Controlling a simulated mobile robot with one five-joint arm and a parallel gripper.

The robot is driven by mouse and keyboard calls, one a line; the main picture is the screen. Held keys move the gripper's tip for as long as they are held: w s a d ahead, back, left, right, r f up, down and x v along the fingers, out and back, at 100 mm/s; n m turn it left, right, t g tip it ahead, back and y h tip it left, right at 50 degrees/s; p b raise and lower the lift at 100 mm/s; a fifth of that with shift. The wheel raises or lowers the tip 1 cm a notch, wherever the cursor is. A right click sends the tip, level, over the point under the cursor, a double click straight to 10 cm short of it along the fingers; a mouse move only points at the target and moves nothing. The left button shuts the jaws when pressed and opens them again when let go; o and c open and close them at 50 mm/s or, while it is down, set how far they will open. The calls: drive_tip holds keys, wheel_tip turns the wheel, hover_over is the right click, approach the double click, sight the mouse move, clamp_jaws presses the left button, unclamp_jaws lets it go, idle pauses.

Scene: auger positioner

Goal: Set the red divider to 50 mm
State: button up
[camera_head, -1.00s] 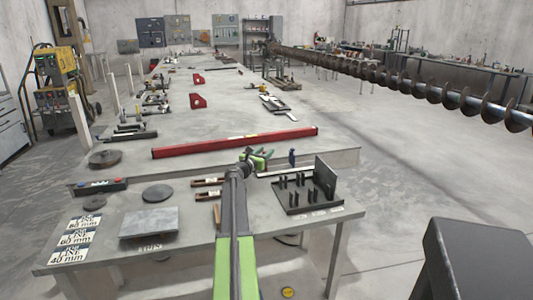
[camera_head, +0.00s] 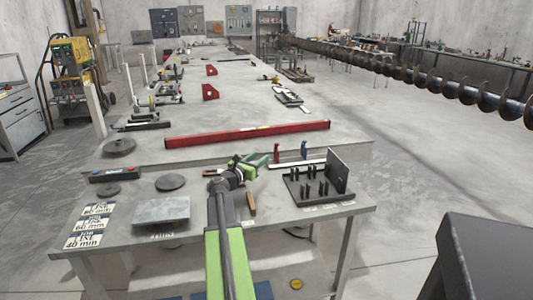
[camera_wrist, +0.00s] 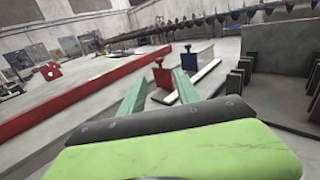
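The red divider (camera_head: 276,153) stands upright at the left part of a pale bar (camera_head: 290,164) on the bench. In the wrist view the red divider (camera_wrist: 162,75) appears beyond and between my fingertips. A blue divider (camera_head: 304,150) stands to its right, also in the wrist view (camera_wrist: 206,57). My gripper (camera_head: 256,161) points toward the red divider from the near left. Its two green fingers (camera_wrist: 160,86) are spread apart with nothing held. I cannot tell the exact gap to the divider, and no scale marks are readable.
A long red beam (camera_head: 248,134) lies behind. A grey plate (camera_head: 162,211) and job cards (camera_head: 90,226) lie at left. A wooden piece (camera_head: 251,204) lies beside my arm.

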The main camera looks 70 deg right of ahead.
drive_tip(key=shift+w+a, duration=0.15)
drive_tip(key=shift+a, duration=0.7)
